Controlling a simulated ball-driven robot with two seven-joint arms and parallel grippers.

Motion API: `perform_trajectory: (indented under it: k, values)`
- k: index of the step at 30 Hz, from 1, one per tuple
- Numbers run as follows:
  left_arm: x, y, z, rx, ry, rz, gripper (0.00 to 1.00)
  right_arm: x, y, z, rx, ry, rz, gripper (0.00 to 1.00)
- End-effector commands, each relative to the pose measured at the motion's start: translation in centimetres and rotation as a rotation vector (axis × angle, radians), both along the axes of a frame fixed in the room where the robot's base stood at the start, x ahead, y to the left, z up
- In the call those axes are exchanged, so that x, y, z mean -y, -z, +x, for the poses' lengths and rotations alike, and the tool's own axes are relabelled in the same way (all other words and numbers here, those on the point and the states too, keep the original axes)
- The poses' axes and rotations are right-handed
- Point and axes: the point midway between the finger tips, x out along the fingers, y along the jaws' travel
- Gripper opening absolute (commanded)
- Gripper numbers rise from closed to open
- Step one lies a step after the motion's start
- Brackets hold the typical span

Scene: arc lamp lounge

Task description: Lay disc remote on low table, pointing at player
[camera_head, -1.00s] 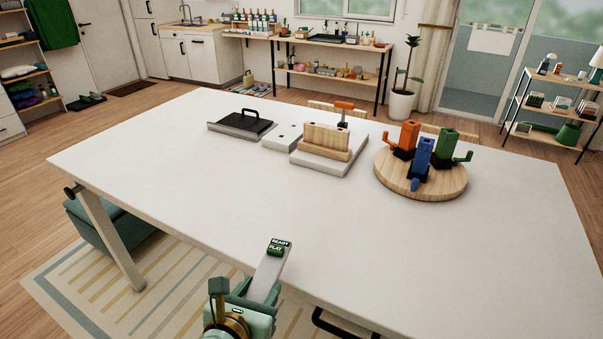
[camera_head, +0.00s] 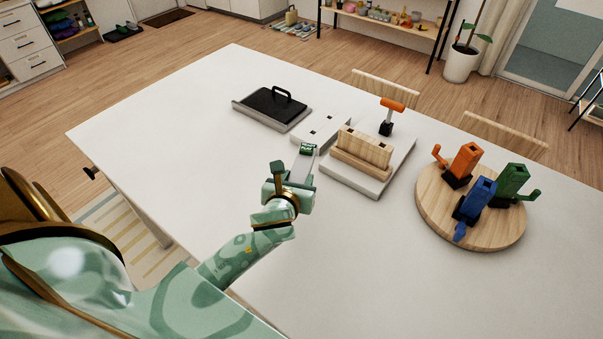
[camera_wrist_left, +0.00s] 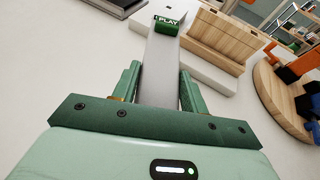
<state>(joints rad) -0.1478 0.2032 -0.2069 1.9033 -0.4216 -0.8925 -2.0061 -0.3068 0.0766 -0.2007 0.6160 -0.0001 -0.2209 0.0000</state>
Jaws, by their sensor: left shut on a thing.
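The disc remote (camera_head: 302,168) is a slim grey bar with a green end marked PLAY. My left gripper (camera_head: 291,183) is shut on its near part, with the green end pointing away toward the white pieces. In the left wrist view the remote (camera_wrist_left: 160,62) runs between the two green fingers of the gripper (camera_wrist_left: 159,92). The white table (camera_head: 200,130) lies below; I cannot tell whether the remote touches it. Beyond are a flat white piece with small holes (camera_head: 322,130) and a wooden block on a white base (camera_head: 363,150). I cannot tell which thing is the player. My right gripper is not in view.
A grey tray with a black handled lid (camera_head: 271,107) stands at the back left. An orange-topped tool (camera_head: 391,112) stands behind the wooden block. A round wooden board (camera_head: 436,205) on the right carries orange, blue and green pieces. The table's left and front right are clear.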

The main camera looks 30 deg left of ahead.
Motion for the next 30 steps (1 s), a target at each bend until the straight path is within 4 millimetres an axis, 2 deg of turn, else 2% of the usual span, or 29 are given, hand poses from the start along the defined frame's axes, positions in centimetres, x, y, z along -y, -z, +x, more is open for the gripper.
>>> perform_trajectory:
  k: [3,6,9,14,17,21,30]
  values:
    - [-2.6,1.8,2.7,0.002,-0.002,0.001,0.18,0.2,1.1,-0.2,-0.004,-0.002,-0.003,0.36]
    - [-3.8,4.4,3.8,-0.002,-0.001,-0.001,0.18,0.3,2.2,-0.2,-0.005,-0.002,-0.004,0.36]
    - [-4.7,5.8,4.8,0.000,0.000,0.000,0.18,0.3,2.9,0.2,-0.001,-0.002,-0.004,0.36]
    - [-5.3,6.7,5.5,0.001,0.000,0.000,0.18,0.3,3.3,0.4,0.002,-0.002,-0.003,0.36]
    - [-6.0,8.1,6.1,-0.001,-0.001,-0.001,0.18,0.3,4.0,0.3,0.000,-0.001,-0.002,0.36]
    - [-5.8,10.4,5.9,-0.002,0.001,-0.003,0.18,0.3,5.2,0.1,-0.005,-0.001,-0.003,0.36]
    - [-5.8,10.4,6.0,0.001,0.002,0.000,0.18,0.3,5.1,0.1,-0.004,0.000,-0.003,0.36]
